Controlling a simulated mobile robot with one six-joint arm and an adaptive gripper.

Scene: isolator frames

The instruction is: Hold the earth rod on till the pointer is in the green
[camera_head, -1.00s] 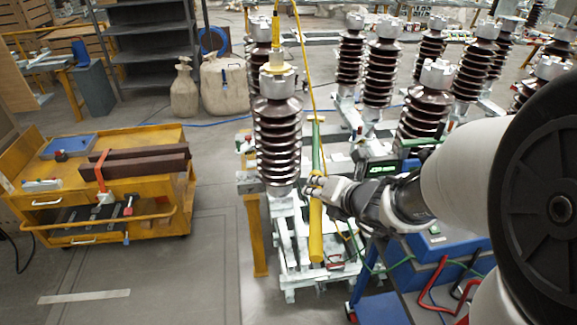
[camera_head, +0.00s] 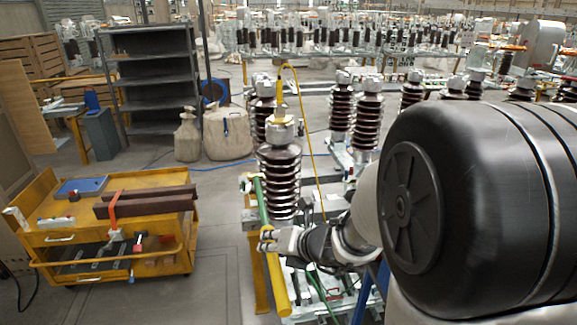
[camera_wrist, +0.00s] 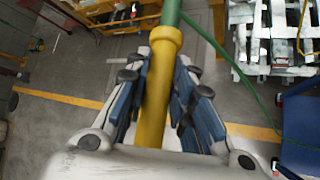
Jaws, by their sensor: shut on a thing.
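The earth rod has a green upper part (camera_head: 262,203) and a yellow lower part (camera_head: 276,283). My gripper (camera_head: 268,241) is shut on the yellow part, just left of and below the front brown insulator (camera_head: 279,178). In the wrist view the yellow part (camera_wrist: 154,105) lies between the blue-padded fingers, and the green part runs out of the top edge. The rod leans slightly, its upper end to the left. Its tip is too small to tell whether it touches anything. No pointer or green zone can be made out.
A yellow fitting (camera_head: 281,100) with a yellow cable (camera_head: 305,125) stands on the front insulator. More insulators (camera_head: 367,112) stand behind. An orange trolley (camera_head: 105,225) is at the left, with clear floor between. A green cable (camera_wrist: 230,65) crosses the wrist view.

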